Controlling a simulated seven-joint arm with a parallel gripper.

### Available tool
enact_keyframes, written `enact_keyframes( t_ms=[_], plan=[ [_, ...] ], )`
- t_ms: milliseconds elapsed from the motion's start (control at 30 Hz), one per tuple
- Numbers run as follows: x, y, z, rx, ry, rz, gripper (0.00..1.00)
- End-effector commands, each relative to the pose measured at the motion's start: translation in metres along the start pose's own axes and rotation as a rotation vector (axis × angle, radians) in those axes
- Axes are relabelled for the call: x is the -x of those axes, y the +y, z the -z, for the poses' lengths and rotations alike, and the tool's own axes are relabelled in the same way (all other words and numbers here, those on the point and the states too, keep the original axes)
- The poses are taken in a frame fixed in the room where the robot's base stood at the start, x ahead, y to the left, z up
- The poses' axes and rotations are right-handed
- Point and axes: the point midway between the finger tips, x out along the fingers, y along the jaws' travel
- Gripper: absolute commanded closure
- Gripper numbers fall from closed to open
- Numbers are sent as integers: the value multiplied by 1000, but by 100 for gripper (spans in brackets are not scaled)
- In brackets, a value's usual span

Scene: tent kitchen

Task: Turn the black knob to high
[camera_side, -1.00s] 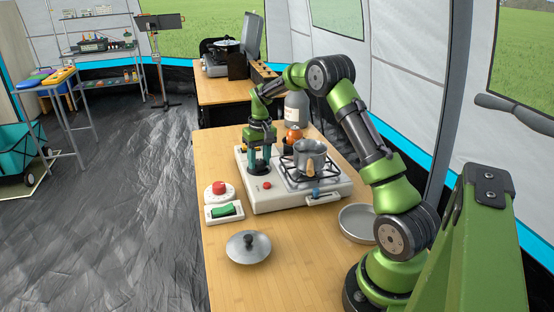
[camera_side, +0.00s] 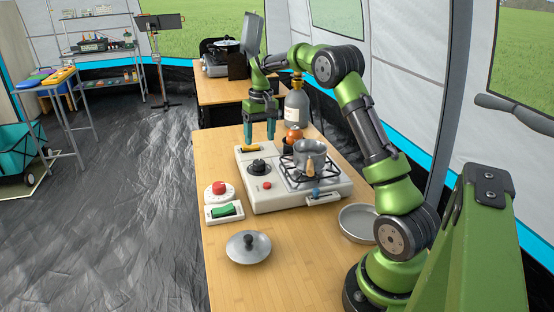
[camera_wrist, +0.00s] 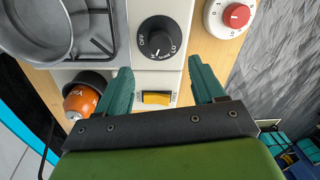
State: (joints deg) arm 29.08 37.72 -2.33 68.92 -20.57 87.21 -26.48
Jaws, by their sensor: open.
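The black knob (camera_side: 258,166) sits on the white stove's (camera_side: 270,202) top, left of the burner in the side view. In the wrist view the knob (camera_wrist: 157,38) shows whole, with OFF and LO printed around it; its setting is too small to read surely. My gripper (camera_side: 259,138) is open and empty, raised over the stove's far end, clear of the knob. In the wrist view its teal fingers (camera_wrist: 162,88) stand wide apart, one on each side of a yellow rocker switch (camera_wrist: 156,98). I cannot tell that they touch anything.
A metal pot (camera_side: 309,158) stands on the burner grate. An orange can (camera_side: 293,135) and a grey bottle (camera_side: 297,106) stand behind. A round metal pan (camera_side: 357,222) sits right.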

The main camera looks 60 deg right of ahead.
Motion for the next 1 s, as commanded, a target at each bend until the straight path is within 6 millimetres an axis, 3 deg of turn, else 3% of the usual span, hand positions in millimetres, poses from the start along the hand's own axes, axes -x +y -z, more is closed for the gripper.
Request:
enact_keyframes(
  t_ms=[200, 400, 933, 1000],
  plan=[
    [51, 0, 1, 0, 4, -1, 32],
    [77, 0, 1, 1, 2, -1, 32],
    [84, 2, 4, -20, 18, -9, 32],
    [69, 4, 3, -41, 15, -15, 32]
  ],
)
